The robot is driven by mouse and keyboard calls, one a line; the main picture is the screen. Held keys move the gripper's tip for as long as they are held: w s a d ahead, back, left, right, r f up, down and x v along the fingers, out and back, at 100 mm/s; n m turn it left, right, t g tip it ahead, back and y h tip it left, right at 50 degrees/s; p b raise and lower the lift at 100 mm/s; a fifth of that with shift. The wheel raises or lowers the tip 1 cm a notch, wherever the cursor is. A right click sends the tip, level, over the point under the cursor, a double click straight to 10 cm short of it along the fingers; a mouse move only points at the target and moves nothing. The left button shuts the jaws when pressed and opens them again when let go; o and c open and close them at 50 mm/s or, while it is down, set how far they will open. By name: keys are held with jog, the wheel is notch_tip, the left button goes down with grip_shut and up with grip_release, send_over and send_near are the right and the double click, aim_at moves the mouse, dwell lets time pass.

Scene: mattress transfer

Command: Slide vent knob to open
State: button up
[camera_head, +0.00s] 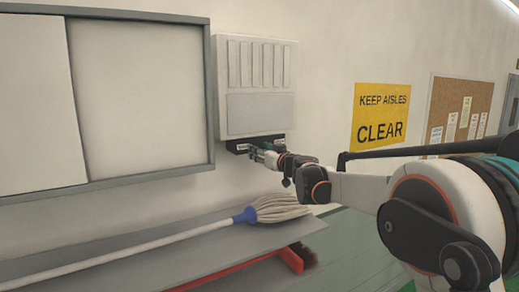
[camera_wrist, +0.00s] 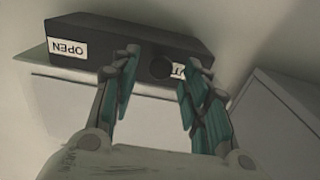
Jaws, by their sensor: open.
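The vent (camera_head: 258,108) is a pale wall box with upright slats. A dark slider housing (camera_head: 232,142) sits under its lower edge; in the wrist view the housing (camera_wrist: 190,43) spans the top. Its OPEN label (camera_wrist: 68,48) shows upside down at the left end. A second label (camera_wrist: 178,70) near the right finger is mostly hidden. The round black knob (camera_wrist: 161,67) is nearer that second label. My gripper (camera_wrist: 160,68) is open, with the knob between its fingertips in the picture; I cannot tell whether they touch it. In the head view my gripper (camera_head: 257,153) is at the housing.
A grey-framed board (camera_head: 140,90) is on the wall left of the vent. Below, a mop (camera_head: 275,208) lies on a grey surface (camera_head: 130,242), with a red-headed broom (camera_head: 292,259) below it. A yellow sign (camera_head: 381,113) and corkboard (camera_head: 460,110) are to the right.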

jog(key=shift+w+a, duration=0.25)
jog(key=shift+w, duration=0.1)
grip_shut()
jog(key=w+d+b, duration=0.1)
jog(key=w+d, duration=0.3)
jog(key=d, duration=0.2)
jog(key=shift+w+d, duration=0.25)
jog(key=shift+d, duration=0.15)
jog(key=shift+d+r, duration=0.1)
